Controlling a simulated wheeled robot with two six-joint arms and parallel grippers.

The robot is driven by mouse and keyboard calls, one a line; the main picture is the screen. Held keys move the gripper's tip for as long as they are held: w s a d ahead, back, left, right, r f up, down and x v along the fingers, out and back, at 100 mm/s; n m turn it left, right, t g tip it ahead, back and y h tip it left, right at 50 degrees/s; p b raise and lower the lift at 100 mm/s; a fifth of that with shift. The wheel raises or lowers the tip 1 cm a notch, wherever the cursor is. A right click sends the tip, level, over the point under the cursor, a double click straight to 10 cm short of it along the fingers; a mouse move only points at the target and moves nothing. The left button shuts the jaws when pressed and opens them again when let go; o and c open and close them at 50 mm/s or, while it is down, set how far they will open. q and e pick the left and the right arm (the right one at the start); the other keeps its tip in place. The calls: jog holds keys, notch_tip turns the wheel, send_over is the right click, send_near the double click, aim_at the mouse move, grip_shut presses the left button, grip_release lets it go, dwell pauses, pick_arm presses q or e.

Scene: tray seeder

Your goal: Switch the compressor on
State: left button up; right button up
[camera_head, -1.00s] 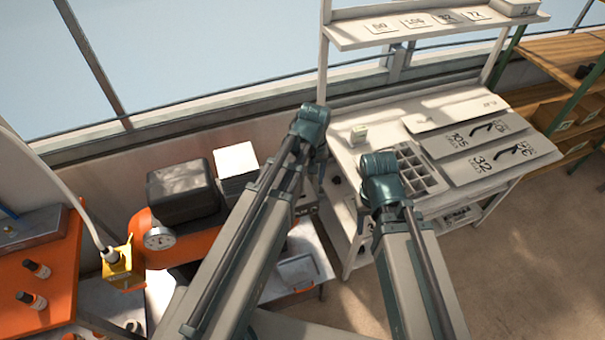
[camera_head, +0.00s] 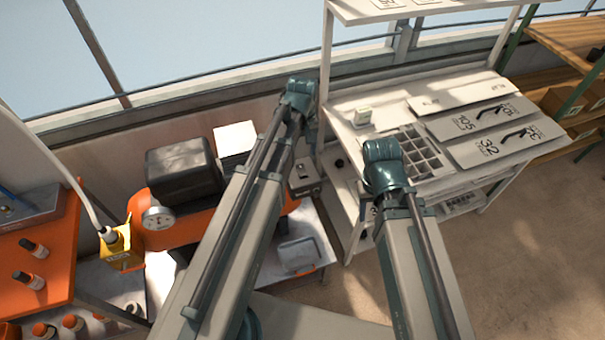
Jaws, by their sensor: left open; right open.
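The compressor has an orange tank (camera_head: 185,228) with a black motor cover (camera_head: 183,170) on top and a round gauge (camera_head: 158,218) at its left end. It stands at left of centre, and my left arm crosses in front of its right part. A small grey box with dark spots (camera_head: 303,178) shows just right of that arm, by the tank's right end; I cannot tell whether it carries the switch. Both my arms reach up from the bottom of the view. Neither gripper's fingers can be made out; they seem hidden behind the arm links.
A yellow block (camera_head: 120,252) with a white hose is left of the gauge. An orange bench (camera_head: 50,262) with small bottles stands at far left. A white workbench (camera_head: 350,185) with a compartment tray and numbered plates is at right. Bare floor (camera_head: 500,250) lies lower right.

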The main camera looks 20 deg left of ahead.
aim_at(302, 172)
pick_arm(q)
notch_tip(302, 172, down, 9)
jog(key=b, duration=0.7)
jog(key=shift+r+b, duration=0.1)
jog(key=shift+b, duration=0.25)
grip_shut()
